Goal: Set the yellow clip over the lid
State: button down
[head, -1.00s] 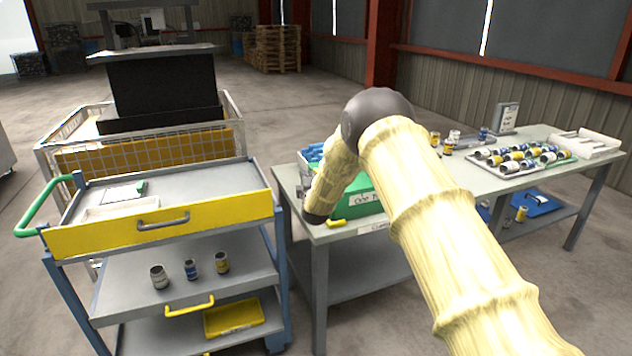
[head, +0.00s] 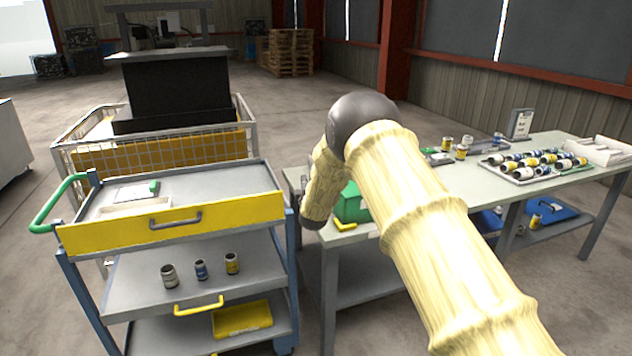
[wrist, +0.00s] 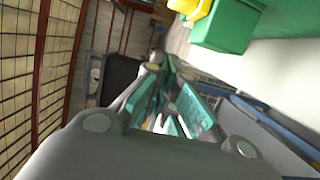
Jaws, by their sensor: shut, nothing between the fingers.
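A small yellow clip (head: 345,225) lies near the front left corner of the workbench, at the foot of a green box (head: 352,206). My forearm hides most of that box, and I cannot make out its lid in the head view. In the wrist view the green box (wrist: 225,27) is at the top, with a yellow piece (wrist: 197,8) against it; I cannot tell whether this is the same clip. My gripper (wrist: 168,85) is shut and empty, apart from the box. In the head view my arm hides the gripper.
The workbench (head: 455,185) carries a tray of several cans (head: 520,176) and a sign (head: 521,124). A grey trolley with a yellow drawer front (head: 180,222) stands close on the left, with 3 cans on its middle shelf (head: 245,285). A narrow gap separates them.

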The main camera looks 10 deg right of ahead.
jog(key=s+a+b, duration=0.1)
jog(key=s, duration=0.9)
jog(key=shift+b, duration=0.35)
jog(key=shift+w, duration=0.1)
